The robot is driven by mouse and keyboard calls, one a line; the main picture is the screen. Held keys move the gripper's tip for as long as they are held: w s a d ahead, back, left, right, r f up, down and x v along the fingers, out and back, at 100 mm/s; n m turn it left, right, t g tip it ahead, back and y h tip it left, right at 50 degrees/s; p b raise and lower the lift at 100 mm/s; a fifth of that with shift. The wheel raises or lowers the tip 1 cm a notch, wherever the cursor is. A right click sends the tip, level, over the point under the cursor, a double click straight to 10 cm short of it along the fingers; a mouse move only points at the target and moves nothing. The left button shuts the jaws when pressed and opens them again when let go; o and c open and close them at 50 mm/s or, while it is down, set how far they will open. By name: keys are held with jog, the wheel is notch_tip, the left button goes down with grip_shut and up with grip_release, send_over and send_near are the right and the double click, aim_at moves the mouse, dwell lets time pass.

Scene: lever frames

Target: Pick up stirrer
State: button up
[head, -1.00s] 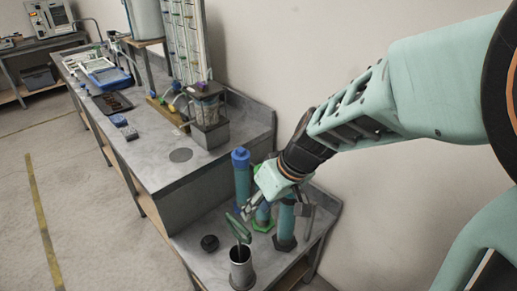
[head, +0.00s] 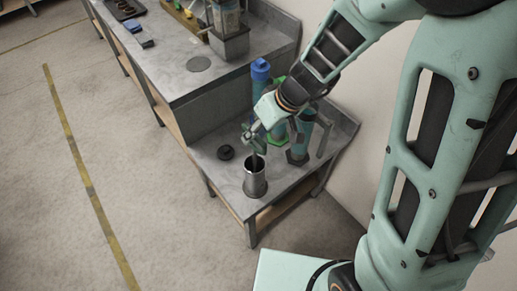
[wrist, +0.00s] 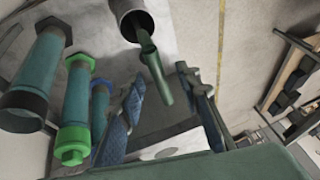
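The stirrer has a green handle (wrist: 153,66) that leans up out of a metal cup (wrist: 131,24) in the wrist view. In the head view the metal cup (head: 255,182) stands on the lower bench, and the stirrer handle (head: 257,146) is partly hidden by my gripper (head: 250,134). In the wrist view my gripper (wrist: 160,77) is open, with a finger on each side of the handle's end. Gaps show between the handle and both fingers. The stirrer's lower part is hidden inside the cup.
Tall blue-green cylinders with a green cap (wrist: 73,146) and other caps stand close to my gripper's left in the wrist view. A black round piece (head: 226,152) lies left of the cup. A higher grey bench (head: 185,85) rises behind, and a wall is at the right.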

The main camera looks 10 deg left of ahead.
jog(key=shift+x, duration=0.85)
grip_shut()
jog(key=shift+r, duration=0.2)
